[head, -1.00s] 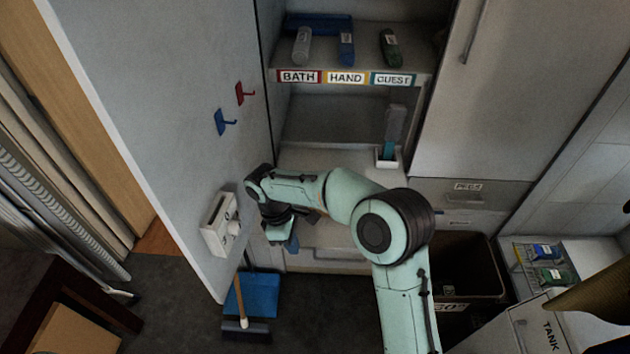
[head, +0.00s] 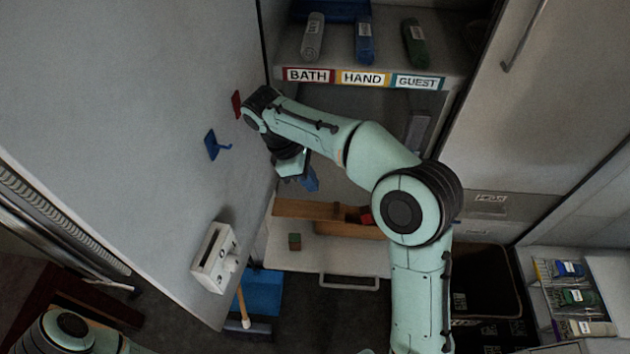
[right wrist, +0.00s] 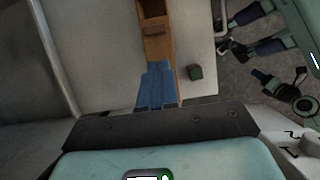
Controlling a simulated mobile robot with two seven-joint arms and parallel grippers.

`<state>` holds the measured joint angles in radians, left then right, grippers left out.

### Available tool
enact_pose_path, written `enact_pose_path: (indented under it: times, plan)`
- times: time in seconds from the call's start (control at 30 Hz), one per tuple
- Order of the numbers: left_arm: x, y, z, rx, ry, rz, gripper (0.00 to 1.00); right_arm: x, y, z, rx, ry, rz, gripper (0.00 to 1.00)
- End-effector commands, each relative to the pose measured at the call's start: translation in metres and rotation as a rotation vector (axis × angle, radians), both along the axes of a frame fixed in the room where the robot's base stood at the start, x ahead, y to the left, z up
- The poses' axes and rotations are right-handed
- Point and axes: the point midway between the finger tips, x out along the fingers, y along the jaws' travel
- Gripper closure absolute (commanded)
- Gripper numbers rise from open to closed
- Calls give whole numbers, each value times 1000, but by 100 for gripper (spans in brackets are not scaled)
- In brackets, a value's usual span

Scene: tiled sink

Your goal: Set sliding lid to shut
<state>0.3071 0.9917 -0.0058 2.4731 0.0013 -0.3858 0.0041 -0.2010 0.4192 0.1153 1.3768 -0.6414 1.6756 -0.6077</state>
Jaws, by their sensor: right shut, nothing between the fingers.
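A long wooden box (head: 348,229) lies on the pale counter beyond my right arm. A flat wooden piece (head: 300,208), seemingly its sliding lid, reaches out to the left, and a dark gap shows beside it. In the right wrist view the lid (right wrist: 157,48) has a raised cross strip, with the dark opening above it. My right gripper (head: 309,182) is shut and empty, its blue fingers above the lid's left part. The fingers (right wrist: 157,88) cover part of the wood in the wrist view; contact is unclear. My left arm shows at the bottom left, its gripper out of view.
A small green and brown block (head: 294,241) sits on the counter before the box. A big grey panel with hooks (head: 212,145) and a white box (head: 214,258) stands on the left. A labelled shelf (head: 362,78) is above. A dark bin (head: 480,285) is at right.

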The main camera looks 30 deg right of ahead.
Motion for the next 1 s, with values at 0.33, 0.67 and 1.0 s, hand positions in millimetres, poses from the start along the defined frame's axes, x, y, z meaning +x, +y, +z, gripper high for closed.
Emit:
enact_pose_path:
  times: [0.33, 0.67, 1.0]
  plan:
    - [-19, 0, -23, 0, 21, 0, 57, -15, -21, -62, -2, 5, -3, 100]
    - [-21, 0, -27, 0, 24, 1, 57, -18, -27, -81, 0, 0, -2, 100]
    - [-22, 0, -27, 0, 25, 0, 57, -20, -31, -80, -1, 0, -3, 100]
